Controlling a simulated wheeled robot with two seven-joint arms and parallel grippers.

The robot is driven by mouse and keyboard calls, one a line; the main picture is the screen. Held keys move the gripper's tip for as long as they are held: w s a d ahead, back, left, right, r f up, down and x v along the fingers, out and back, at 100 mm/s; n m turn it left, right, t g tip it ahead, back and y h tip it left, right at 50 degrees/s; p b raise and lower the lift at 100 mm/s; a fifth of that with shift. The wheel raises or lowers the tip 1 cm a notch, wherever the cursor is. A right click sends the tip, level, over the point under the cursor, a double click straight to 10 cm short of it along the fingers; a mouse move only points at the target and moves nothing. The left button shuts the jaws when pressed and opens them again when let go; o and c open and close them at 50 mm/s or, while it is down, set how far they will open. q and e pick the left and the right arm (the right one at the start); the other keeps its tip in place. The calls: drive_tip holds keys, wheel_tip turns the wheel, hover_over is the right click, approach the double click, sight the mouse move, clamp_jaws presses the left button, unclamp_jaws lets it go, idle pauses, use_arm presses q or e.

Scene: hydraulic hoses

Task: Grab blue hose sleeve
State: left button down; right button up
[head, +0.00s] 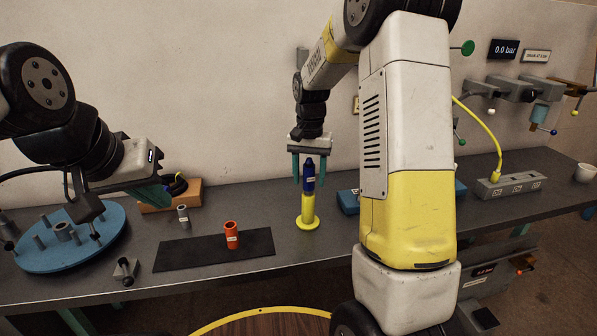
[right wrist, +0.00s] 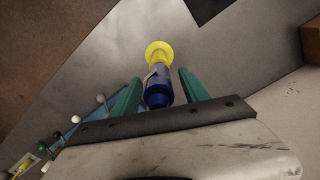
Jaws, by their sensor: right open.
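The blue hose sleeve (head: 308,175) stands upright on top of a yellow stand (head: 308,210) in the head view. It also shows in the right wrist view (right wrist: 158,92), with the yellow base beyond it. My right gripper (head: 309,175) is open, its green fingers on either side of the blue sleeve. In the right wrist view the fingers (right wrist: 160,95) flank the sleeve, with a visible gap on the right side and a narrower one on the left. My left gripper (head: 125,200) hangs at the left near the blue round tray; its jaw state is unclear.
A blue round tray (head: 40,262) with several pegs is at the left. An orange sleeve (head: 231,235) stands on a black mat (head: 190,256), with a grey sleeve (head: 183,216) behind it.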

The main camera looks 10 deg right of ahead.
drive_tip(key=shift+c, duration=0.2)
clamp_jaws()
